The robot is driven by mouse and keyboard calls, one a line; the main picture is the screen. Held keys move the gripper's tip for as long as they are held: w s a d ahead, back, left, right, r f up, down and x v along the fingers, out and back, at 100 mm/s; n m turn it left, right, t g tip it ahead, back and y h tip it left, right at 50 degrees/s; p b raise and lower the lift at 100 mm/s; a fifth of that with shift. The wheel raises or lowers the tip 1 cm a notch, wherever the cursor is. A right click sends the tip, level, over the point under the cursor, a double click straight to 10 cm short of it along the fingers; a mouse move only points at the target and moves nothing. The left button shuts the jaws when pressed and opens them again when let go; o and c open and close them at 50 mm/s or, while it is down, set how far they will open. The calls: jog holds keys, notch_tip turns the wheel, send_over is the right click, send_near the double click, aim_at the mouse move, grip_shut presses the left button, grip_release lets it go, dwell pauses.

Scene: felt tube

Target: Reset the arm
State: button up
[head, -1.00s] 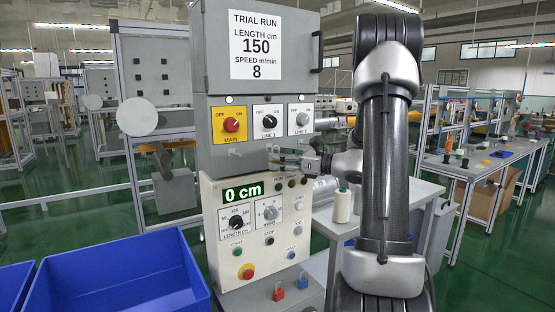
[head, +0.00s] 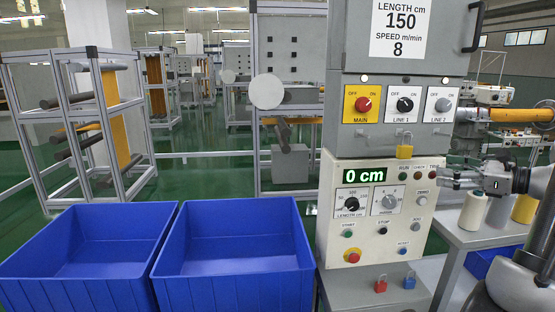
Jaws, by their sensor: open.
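My gripper (head: 447,179) is open and empty, at the right of the control panel, its fingers pointing left near the panel's right edge. My arm runs from it to the picture's right edge. The cream control panel (head: 337,215) shows a green "0 cm" display (head: 363,175). Above it is a grey cabinet (head: 352,48) with a red MAIN knob (head: 364,104) and black LINE 1 (head: 404,104) and grey LINE 2 (head: 443,105) switches. A yellow padlock (head: 404,151) hangs under the switches. A red padlock (head: 381,284) and a blue padlock (head: 409,281) are on the ledge below.
Two empty blue bins (head: 235,235) stand at the left of the panel. A cream thread cone (head: 473,211) stands on the grey side table (head: 455,238) below my gripper. A yellow roller (head: 522,115) extends behind it. Metal racks (head: 70,120) stand farther back left.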

jog(key=s+a+f+n+g+h, duration=0.2)
jog(key=s+a+f+n+g, duration=0.3)
jog(key=s, duration=0.3)
jog(key=s+a+f+n+g+h, duration=0.2)
jog(key=s+n+g, duration=0.3)
jog(key=s+n, duration=0.3)
jog(key=s+a+r+n+h, duration=0.2)
jog(key=a+r+n+h, duration=0.1)
jog(key=n, duration=0.3)
jog(key=s+a+r+n+t+h, duration=0.1)
jog(key=s+a+r+n+h, duration=0.2)
jog(key=r+n, duration=0.3)
jog(key=shift+s+a+n, duration=0.25)
jog(key=shift+a+n, duration=0.25)
jog(key=shift+n, duration=0.3)
jog(key=shift+c, duration=0.5)
dwell(0.3)
